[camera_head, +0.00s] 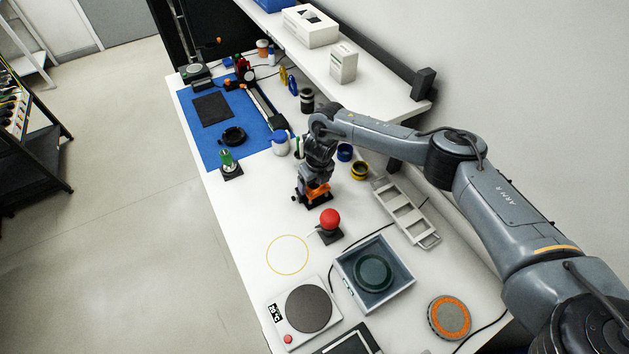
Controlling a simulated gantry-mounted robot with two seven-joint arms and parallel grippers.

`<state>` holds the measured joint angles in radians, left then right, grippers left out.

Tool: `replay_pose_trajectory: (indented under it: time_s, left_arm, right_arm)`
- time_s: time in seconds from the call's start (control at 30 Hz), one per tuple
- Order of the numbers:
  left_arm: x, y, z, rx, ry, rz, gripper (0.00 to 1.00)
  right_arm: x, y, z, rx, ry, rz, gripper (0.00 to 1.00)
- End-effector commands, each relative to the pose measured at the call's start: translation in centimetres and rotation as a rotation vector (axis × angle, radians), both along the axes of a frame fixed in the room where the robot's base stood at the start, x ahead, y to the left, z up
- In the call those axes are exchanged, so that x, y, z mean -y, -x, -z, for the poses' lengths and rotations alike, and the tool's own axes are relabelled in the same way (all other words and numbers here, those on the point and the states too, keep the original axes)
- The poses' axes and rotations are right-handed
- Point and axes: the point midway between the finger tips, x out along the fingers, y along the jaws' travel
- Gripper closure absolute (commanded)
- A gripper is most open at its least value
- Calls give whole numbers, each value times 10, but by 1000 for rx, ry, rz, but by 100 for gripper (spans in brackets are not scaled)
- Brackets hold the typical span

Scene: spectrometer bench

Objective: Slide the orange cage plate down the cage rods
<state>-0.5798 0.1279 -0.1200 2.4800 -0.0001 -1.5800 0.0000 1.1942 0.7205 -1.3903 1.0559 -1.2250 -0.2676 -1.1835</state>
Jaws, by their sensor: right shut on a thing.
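The orange cage plate (319,192) is small in the camera_head view, near the middle of the white bench. My right gripper (314,184) points down from above and is shut on the plate. A dark base (312,202) shows just below the plate. The cage rods are hidden or too small to make out behind the gripper, so how far along them the plate sits cannot be told. My left gripper is not in view.
A red ball-topped button (330,219) stands just in front of the plate. A grey slotted rack (408,212) lies to the right. A grey tray (375,275) and a round-topped plate device (308,307) are nearer. A blue mat (215,140) lies farther back. A shelf overhangs the back right.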

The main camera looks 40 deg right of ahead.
Motion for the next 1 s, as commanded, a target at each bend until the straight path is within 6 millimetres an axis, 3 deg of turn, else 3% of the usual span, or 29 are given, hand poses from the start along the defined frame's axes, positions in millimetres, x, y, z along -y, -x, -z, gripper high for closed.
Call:
replay_pose_trajectory:
  time_s: [1.0]
  left_arm:
    - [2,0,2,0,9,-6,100]
  right_arm:
    - [0,0,4,0,0,0,55]
